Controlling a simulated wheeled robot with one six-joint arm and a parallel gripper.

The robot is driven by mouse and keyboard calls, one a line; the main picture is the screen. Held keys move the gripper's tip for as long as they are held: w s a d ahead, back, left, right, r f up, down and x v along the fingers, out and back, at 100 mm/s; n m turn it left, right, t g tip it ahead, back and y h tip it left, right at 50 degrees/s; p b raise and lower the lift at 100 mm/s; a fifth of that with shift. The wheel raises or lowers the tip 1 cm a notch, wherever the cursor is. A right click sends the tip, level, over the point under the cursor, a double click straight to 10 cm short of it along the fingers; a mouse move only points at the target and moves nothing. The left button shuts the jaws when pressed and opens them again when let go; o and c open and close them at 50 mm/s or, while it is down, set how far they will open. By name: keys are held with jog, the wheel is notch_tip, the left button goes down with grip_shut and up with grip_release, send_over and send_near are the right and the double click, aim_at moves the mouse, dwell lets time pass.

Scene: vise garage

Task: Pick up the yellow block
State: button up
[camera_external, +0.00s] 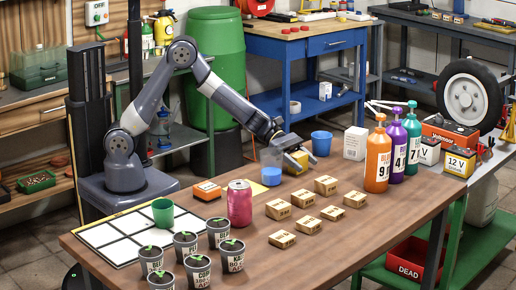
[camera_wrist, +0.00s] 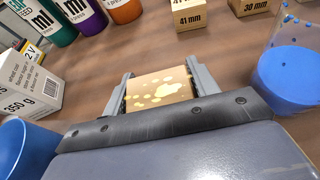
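The yellow block (camera_external: 300,159) is at the table's far edge, under my gripper (camera_external: 288,146). In the wrist view the block (camera_wrist: 158,89) has a tan face with pale yellow spots. It sits between the two fingers of my gripper (camera_wrist: 160,84), one on each side, with no clear gap. My gripper looks shut on it. Whether the block is clear of the table or rests on it cannot be told.
A blue cup (camera_external: 321,143) and a white box (camera_external: 355,143) stand to the right. A clear container with blue contents (camera_external: 271,175) stands close on the left. Small labelled blocks (camera_external: 326,185), a red can (camera_external: 239,203) and an orange bottle (camera_external: 378,160) stand nearby.

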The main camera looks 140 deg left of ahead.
jog(key=c, duration=0.6)
